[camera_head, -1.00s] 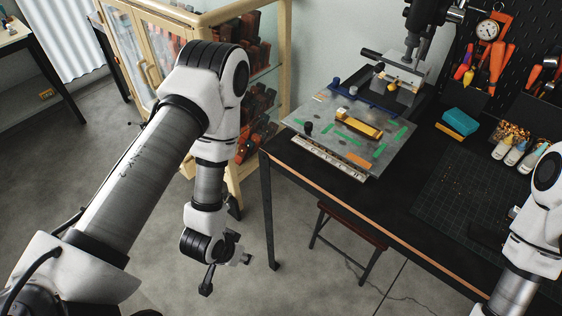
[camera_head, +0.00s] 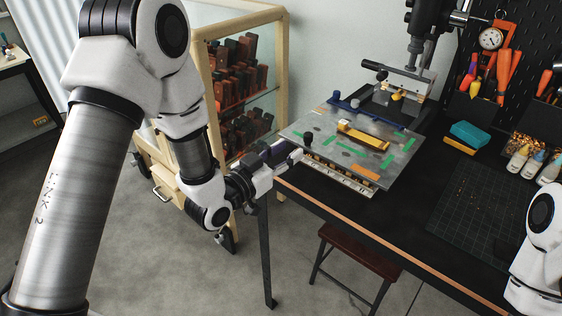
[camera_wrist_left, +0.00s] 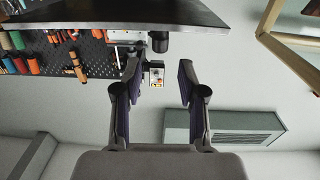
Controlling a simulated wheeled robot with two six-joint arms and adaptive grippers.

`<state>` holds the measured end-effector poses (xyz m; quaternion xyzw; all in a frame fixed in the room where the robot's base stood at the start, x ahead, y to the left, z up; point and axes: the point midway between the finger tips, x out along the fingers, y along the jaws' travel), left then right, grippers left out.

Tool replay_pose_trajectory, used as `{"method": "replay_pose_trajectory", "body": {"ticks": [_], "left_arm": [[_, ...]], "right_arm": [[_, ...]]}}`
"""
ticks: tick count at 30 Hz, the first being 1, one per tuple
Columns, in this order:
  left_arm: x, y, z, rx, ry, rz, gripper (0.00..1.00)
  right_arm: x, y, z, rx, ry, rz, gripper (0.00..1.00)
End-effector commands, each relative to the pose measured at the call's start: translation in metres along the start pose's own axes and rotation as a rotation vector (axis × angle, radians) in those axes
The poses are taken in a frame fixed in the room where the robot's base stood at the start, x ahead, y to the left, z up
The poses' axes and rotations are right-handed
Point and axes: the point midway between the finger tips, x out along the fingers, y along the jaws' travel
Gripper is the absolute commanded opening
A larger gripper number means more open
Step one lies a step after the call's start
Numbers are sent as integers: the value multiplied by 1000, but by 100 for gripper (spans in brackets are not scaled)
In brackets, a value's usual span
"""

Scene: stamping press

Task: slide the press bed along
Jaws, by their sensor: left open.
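The press bed (camera_head: 345,166) is a grey metal plate with green strips, an orange strip and a yellow block (camera_head: 363,136) on it. It sits on the dark bench under the press. A small black knob (camera_head: 308,138) stands near its left corner; a dark knob also shows at the plate's edge in the left wrist view (camera_wrist_left: 159,42). My left gripper (camera_head: 288,152) is at the bed's left edge, just short of the knob, its fingers spread and empty. The open fingers also show in the left wrist view (camera_wrist_left: 157,84). My right gripper is out of frame.
The press column (camera_head: 417,52) rises behind the bed. A glass-sided cabinet (camera_head: 285,85) stands behind my left arm. A teal block (camera_head: 468,133), bottles (camera_head: 518,158) and a cutting mat (camera_head: 465,215) lie to the right. A stool (camera_head: 355,243) is under the bench.

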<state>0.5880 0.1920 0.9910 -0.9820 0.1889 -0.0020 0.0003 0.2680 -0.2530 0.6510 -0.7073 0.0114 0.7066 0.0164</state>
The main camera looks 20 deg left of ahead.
Motion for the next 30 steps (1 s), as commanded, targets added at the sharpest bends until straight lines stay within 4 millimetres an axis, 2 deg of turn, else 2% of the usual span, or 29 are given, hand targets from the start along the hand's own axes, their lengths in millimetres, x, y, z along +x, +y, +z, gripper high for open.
{"method": "replay_pose_trajectory", "body": {"ticks": [9,17,21,30], "left_arm": [[46,1,1,2,0,1,41],[65,0,1,0,-3,0,41],[65,0,1,-1,-3,-1,0],[70,0,1,-1,-2,-1,0]], "right_arm": [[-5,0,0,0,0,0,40],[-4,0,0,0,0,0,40],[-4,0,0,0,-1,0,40],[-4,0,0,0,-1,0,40]]}}
